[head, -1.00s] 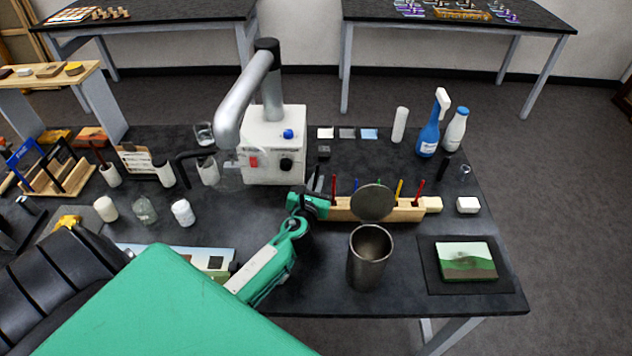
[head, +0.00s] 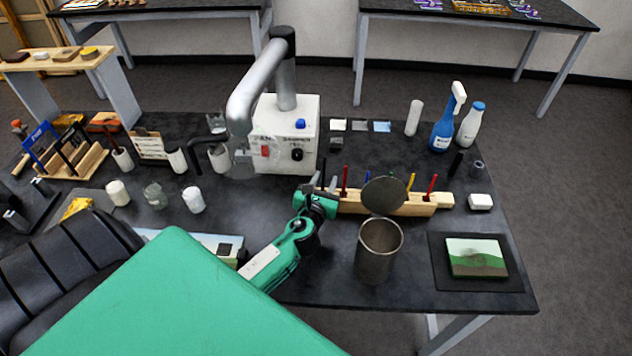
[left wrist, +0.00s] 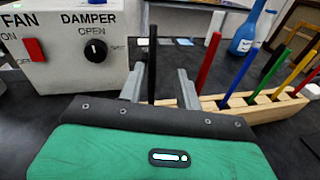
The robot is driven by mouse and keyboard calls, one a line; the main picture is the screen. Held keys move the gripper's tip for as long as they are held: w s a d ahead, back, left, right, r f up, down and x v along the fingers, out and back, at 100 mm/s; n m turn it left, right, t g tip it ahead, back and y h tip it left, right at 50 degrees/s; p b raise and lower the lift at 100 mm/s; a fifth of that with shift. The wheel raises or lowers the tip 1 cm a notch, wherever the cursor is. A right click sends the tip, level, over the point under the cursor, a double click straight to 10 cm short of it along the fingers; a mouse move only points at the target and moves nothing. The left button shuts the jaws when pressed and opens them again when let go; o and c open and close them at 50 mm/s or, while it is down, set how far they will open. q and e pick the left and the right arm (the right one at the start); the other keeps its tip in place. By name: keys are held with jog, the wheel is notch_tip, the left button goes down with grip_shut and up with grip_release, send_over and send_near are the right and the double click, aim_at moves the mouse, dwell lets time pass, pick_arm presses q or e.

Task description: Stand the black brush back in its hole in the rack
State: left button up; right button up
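The black brush (left wrist: 152,60) stands upright between the two fingers of my left gripper (left wrist: 160,88) in the left wrist view. It is nearer the left finger, with a gap to the right finger; its lower end is hidden by the gripper. My left gripper also shows in the head view (head: 323,184), at the left end of the wooden rack (head: 415,208). The rack (left wrist: 235,110) holds several upright coloured brushes, among them a red brush (left wrist: 207,62) and a blue brush (left wrist: 240,70). Which hole is empty cannot be told. My right gripper is not in view.
A metal can (head: 377,255) with a round grey disc (head: 384,195) above it stands in front of the rack. A white control box (head: 285,140) stands behind my gripper. A painted panel (head: 477,258) lies on a dark mat at right. Bottles (head: 442,132) stand behind the rack.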

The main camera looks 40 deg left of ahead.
pick_arm(q)
jog(key=f+b+v, duration=0.1)
jog(key=b+v, duration=0.1)
jog(key=v, duration=0.8)
jog(key=shift+s+r, duration=0.3)
jog(key=shift+r, duration=0.2)
jog(key=shift+d, duration=0.1)
